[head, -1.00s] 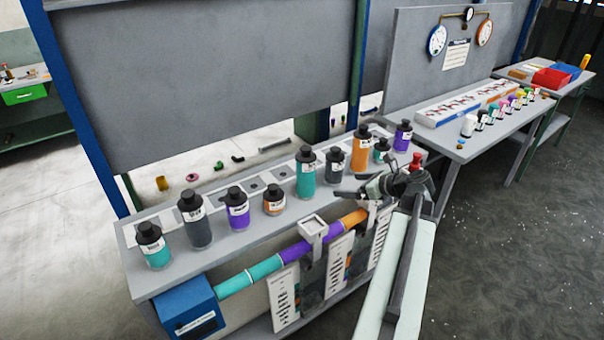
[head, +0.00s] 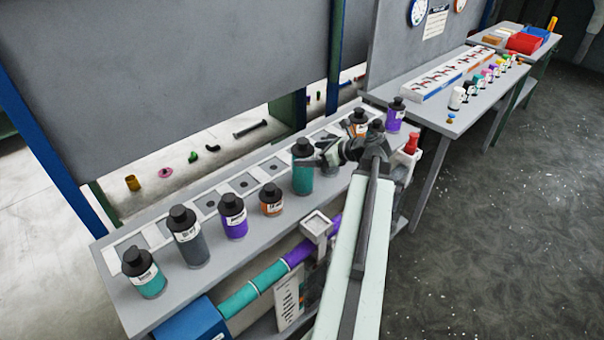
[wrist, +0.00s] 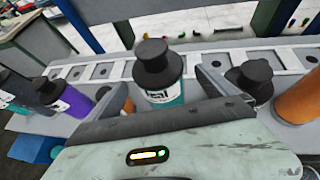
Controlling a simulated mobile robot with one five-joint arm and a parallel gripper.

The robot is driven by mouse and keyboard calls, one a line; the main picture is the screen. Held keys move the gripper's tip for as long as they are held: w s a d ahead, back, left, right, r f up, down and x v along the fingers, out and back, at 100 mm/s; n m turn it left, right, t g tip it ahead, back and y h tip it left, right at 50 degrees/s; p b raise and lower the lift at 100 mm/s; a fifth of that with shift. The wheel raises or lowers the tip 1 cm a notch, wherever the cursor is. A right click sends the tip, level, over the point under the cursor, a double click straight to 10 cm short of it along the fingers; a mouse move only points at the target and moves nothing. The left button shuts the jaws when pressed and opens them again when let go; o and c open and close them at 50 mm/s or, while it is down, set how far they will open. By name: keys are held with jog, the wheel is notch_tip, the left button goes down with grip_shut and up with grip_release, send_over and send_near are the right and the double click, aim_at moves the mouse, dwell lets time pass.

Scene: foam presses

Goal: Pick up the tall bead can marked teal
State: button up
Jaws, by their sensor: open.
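The tall teal can (head: 303,177) with a black cap and white label stands upright on the grey bench, right of the short orange can. My gripper (head: 320,156) is at its right side, high on the can. In the wrist view, the teal can (wrist: 158,82) shows between the two spread fingers of my open gripper (wrist: 168,90). Its lower part is hidden by the gripper body. I cannot tell whether a finger touches it. A shorter teal can (head: 143,273) stands at the bench's near left end.
A dark grey can (head: 188,238), a purple can (head: 233,216) and a short orange can (head: 271,200) stand to the left. In the wrist view, a black-capped can (wrist: 250,80) is close outside the right finger. A row of square slots runs behind.

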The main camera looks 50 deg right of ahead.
jog(key=shift+b+x, duration=0.6)
jog(key=shift+x, duration=0.7)
jog(key=b+x, duration=0.2)
jog(key=x, duration=0.2)
jog(key=shift+w+a+f, duration=0.1)
jog(key=shift+w, duration=0.15)
